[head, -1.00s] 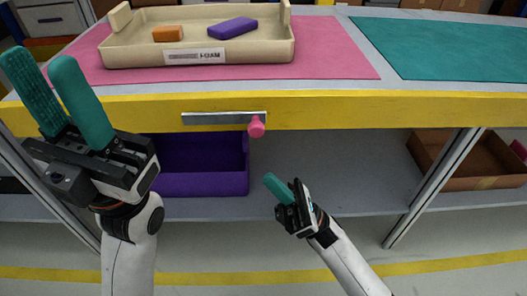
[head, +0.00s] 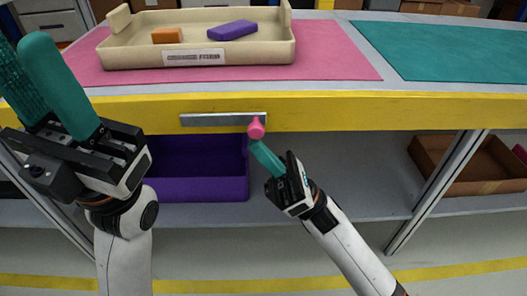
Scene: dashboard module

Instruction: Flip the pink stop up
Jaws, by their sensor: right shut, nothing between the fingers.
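The pink stop (head: 256,128) is a small knob at the right end of a grey metal strip (head: 215,119) on the yellow front edge of the table. My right gripper (head: 254,145) is shut and empty. Its teal fingertips are just below the pink stop, at or very near its underside; I cannot tell whether they touch. My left gripper (head: 30,65) is at the far left, its two teal fingers pointing up and apart, with nothing seen between them.
A beige tray (head: 120,52) stands on a pink mat (head: 335,62), holding an orange block (head: 167,35) and a purple block (head: 232,30). A teal mat (head: 450,50) lies to the right. Below, a purple bin (head: 200,188) and a brown box (head: 450,178) sit on the shelf.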

